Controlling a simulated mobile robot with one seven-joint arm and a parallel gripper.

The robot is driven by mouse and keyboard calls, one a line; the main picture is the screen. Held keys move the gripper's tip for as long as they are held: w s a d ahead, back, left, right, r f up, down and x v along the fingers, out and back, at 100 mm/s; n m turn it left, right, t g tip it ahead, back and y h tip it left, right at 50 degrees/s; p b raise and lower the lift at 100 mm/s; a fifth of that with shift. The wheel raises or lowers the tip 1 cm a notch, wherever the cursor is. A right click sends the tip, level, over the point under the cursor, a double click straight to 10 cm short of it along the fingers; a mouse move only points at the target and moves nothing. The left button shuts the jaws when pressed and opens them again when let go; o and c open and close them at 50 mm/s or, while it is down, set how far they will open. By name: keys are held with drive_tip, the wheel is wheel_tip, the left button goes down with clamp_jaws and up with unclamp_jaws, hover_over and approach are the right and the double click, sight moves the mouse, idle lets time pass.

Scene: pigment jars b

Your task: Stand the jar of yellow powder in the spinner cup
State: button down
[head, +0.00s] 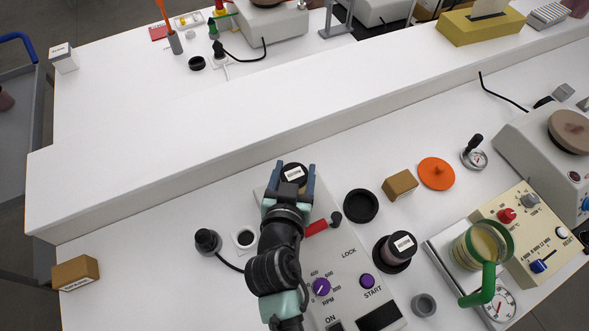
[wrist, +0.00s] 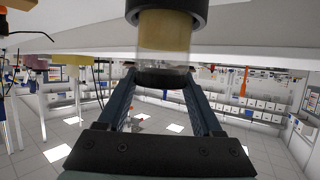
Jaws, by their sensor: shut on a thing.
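The jar of yellow powder (wrist: 163,32) is between my gripper's fingers. In the head view only its dark lid with a white label (head: 294,174) shows. My gripper (head: 289,179) is shut on the jar near its lid, over the far end of the spinner (head: 345,262). The wrist view is upside down. There a dark cup rim (wrist: 166,12) surrounds or overlaps the jar's lower end. I cannot tell how deep the jar sits in it. The jar looks upright. The cup is hidden in the head view.
A brown box (head: 400,184) and an orange disc (head: 436,173) lie beyond. A raised white ledge (head: 180,140) runs behind. A black knob with a cable (head: 208,240) is left.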

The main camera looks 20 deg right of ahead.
drive_tip(key=shift+f, duration=0.25)
unclamp_jaws()
drive_tip(key=b+v, duration=0.3)
drive_tip(key=v, duration=1)
drive_tip(key=shift+d+r, duration=0.1)
drive_tip(key=w+a+r+n+t+y, duration=0.15)
drive_tip(key=w+r+t, duration=0.35)
drive_tip(key=r, duration=0.7)
drive_tip(key=w+a+r+n+t+y, duration=0.1)
drive_tip(key=w+a+r+t, duration=0.15)
drive_tip(key=w+r, duration=0.6)
drive_tip(key=s+a+r+n+t+y, duration=0.1)
drive_tip(key=s+r+t, duration=0.1)
drive_tip(key=r, duration=0.7)
drive_tip(key=s+a+r+n+t+y, duration=0.1)
drive_tip(key=s+r+t+y, duration=0.1)
drive_tip(key=r, duration=0.8)
drive_tip(key=s+a+r+n+t+y, duration=0.1)
drive_tip(key=s+r+t, duration=0.3)
drive_tip(key=r, duration=0.6)
drive_tip(key=shift+s+a+n+y, duration=0.35)
drive_tip(key=shift+s+a+n, duration=0.1)
drive_tip(key=shift+a, duration=0.1)
